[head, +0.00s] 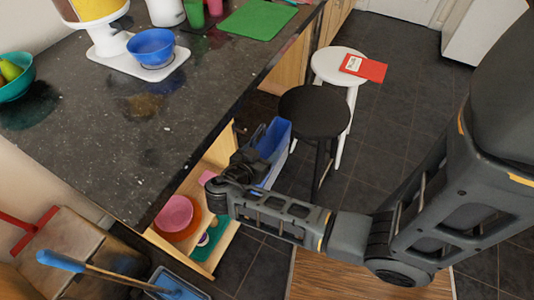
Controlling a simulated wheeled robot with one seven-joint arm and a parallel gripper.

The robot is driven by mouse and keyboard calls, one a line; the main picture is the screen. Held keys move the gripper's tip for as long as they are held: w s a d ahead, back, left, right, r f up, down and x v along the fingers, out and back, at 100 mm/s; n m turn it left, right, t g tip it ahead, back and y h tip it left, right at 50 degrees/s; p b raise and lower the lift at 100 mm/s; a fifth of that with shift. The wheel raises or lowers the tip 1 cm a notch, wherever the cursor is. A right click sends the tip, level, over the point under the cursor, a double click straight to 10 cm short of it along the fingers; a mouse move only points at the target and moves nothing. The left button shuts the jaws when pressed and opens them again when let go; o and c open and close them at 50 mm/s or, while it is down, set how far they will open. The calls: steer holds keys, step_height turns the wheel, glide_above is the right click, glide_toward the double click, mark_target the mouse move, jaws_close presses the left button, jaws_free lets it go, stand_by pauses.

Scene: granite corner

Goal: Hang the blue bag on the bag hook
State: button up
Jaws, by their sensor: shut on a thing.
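The blue bag (277,137) is at the counter's near right corner, beside the end of my arm. My gripper (250,163) is shut on the bag; its fingertips are hard to make out against the dark wrist. The bag's lower and left parts are partly hidden behind my gripper and wrist. I cannot pick out the bag hook in this view. Whether the bag touches the counter end is unclear.
A dark stone counter (110,125) has open wooden shelves (222,243) at its end, with a pink bowl (174,212). A black stool (314,111) and a white stool (338,64) with a red booklet (364,67) stand beyond the bag. A blue-handled mop (62,262) is at lower left.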

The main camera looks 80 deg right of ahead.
steer(key=shift+w+d+f+b, duration=0.1)
steer(key=shift+w+d+b, duration=0.15)
steer(key=shift+w, duration=0.65)
steer(key=shift+w+d+f+b, duration=0.1)
steer(key=shift+w+d, duration=0.1)
steer(key=shift+w, duration=0.95)
jaws_close()
steer(key=shift+w+d+f+b, duration=0.15)
steer(key=shift+w+f+b, duration=0.1)
steer(key=shift+w+b, duration=0.25)
steer(key=shift+w+d+f+b, duration=0.15)
steer(key=shift+w+f+b, duration=0.1)
steer(key=shift+b, duration=0.4)
steer(key=o, duration=1.7)
jaws_free()
steer(key=shift+w, duration=0.1)
